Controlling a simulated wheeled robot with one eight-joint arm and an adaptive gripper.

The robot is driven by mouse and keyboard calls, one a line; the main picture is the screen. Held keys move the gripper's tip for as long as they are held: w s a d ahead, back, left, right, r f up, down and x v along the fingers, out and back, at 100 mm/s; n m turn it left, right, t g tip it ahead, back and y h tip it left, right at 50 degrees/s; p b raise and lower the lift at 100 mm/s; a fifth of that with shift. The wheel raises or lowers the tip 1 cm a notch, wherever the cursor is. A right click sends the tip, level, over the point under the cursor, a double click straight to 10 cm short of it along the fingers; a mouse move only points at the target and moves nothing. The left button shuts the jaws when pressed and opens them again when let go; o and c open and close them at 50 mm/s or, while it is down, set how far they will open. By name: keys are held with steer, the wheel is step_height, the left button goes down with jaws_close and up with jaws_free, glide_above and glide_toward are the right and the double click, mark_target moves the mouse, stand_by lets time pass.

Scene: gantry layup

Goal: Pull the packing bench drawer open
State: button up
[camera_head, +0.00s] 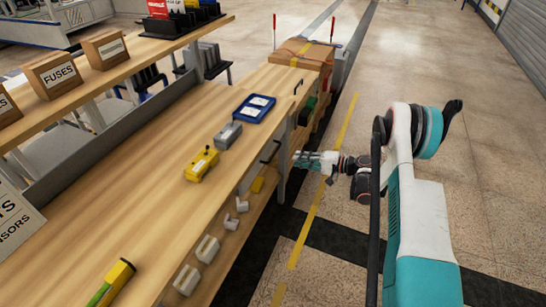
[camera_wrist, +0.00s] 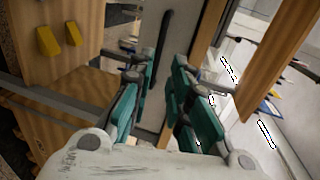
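The packing bench (camera_head: 150,150) has a long wooden top running diagonally through the head view. A black bar handle (camera_head: 270,152) is on its right side, under the top edge; another dark handle (camera_head: 298,87) is farther back. The drawer fronts look flush with the bench. My gripper (camera_head: 299,158) is just right of the nearer handle, pointing at the bench. In the wrist view its teal fingers (camera_wrist: 157,82) are spread apart and empty. A black handle (camera_wrist: 160,45) stands upright in that picture, in the gap between the fingers. I cannot tell whether the fingertips reach around it.
On the bench top lie a yellow device (camera_head: 202,163), a grey block (camera_head: 228,134) and a blue tray (camera_head: 254,108). A lower shelf (camera_head: 215,235) holds grey and yellow pieces. A cardboard box (camera_head: 303,53) is at the far end.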

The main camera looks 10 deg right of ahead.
mark_target(273, 155)
steer(key=b+x, duration=0.3)
steer(key=x, duration=0.9)
steer(key=shift+w+a+b, duration=0.2)
steer(key=shift+a+b, duration=0.05)
steer(key=shift+b, duration=0.05)
jaws_close()
